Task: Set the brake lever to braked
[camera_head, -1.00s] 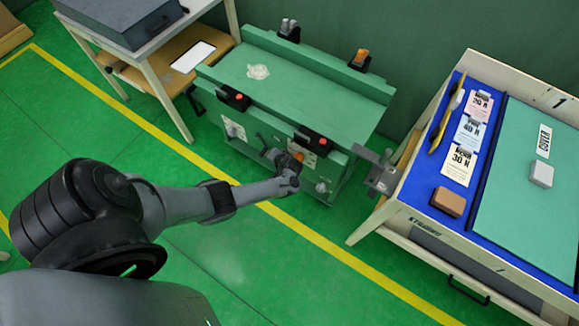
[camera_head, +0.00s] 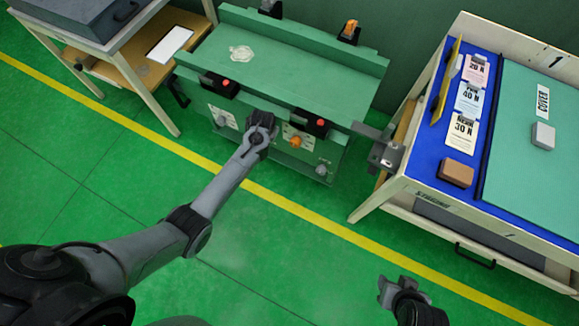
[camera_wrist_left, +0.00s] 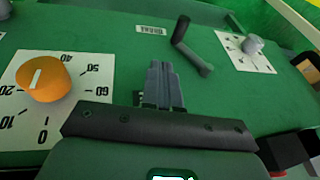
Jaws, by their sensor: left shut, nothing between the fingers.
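The brake lever (camera_wrist_left: 192,50), with a black grip and a grey arm, is on the front of the green bench in the left wrist view. It slants beside an upside-down label (camera_wrist_left: 153,30) that seems to read BRAKE. My left gripper (camera_wrist_left: 163,85) is shut and empty, close to the lever with a small gap apparent between them. In the head view my left gripper (camera_head: 262,128) is at the bench front and hides the lever. My right gripper (camera_head: 402,290) is low at the right, away from the bench; its finger opening is unclear.
An orange knob (camera_wrist_left: 43,77) on a numbered dial is on one side of the lever, a grey knob (camera_wrist_left: 252,45) on the other. Red-buttoned black boxes (camera_head: 220,84) line the bench edge. A white-framed table (camera_head: 440,197) stands right.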

